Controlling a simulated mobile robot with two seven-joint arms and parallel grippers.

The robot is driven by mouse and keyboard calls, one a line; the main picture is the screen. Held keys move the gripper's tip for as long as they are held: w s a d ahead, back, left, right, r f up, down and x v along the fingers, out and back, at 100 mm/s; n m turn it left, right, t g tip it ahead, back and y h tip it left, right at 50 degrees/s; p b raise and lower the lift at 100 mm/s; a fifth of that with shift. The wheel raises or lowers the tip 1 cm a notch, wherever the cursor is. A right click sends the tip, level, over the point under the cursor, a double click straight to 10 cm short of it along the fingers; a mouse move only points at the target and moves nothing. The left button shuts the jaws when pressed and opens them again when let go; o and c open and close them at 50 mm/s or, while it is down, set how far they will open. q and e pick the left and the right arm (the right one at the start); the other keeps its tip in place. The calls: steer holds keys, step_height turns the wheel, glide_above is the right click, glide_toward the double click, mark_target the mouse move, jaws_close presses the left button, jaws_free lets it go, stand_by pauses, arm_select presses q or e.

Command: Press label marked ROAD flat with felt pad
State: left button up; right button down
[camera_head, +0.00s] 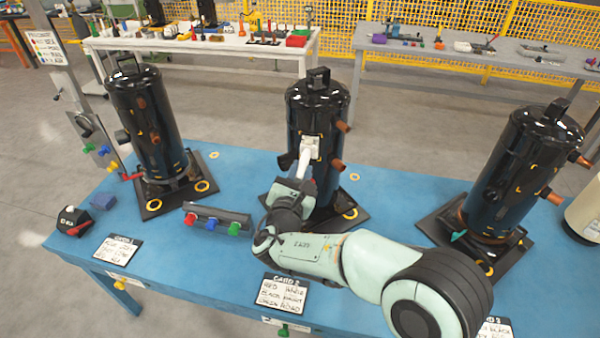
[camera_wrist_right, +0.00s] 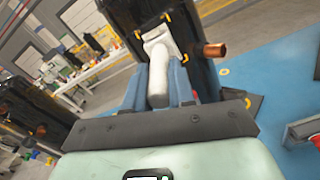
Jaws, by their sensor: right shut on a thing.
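My right gripper (camera_head: 303,170) is in front of the middle black compressor (camera_head: 327,130). It is shut on a white tool with a rounded handle (camera_wrist_right: 158,85), which seems to be the felt pad. The blue fingers (camera_wrist_right: 157,92) lie on both sides of the handle. The tool's wide end (camera_wrist_right: 158,40) is at the compressor's side, within yellow corner marks; whether it touches I cannot tell. A pale square patch (camera_head: 311,148) shows there, perhaps the label or the pad's head. No ROAD marking is readable on the compressor. My left gripper is not in view.
Black compressors stand to the left (camera_head: 142,115) and right (camera_head: 515,170) on the blue table (camera_head: 185,270). A dark rail (camera_head: 218,218) with red, blue and green knobs lies left of my arm. Copper stubs (camera_wrist_right: 215,50) stick out near the gripper. Written cards (camera_head: 117,249) lie along the front.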

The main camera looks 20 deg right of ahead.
mark_target(297, 181)
steer(key=shift+w+d, duration=0.2)
steer(key=shift+w, duration=0.05)
stand_by(0.7)
steer(key=shift+b+v, duration=0.3)
steer(key=shift+v, duration=1.5)
steer(key=shift+w, duration=0.1)
steer(key=shift+w+d+f+b, duration=0.6)
steer(key=shift+w+d+f, duration=0.1)
steer(key=shift+w, duration=0.1)
steer(key=shift+w+d, duration=0.1)
steer(key=shift+w, duration=0.1)
steer(key=shift+w+d, duration=0.3)
steer(key=shift+w, duration=0.05)
steer(key=shift+s+a, duration=0.1)
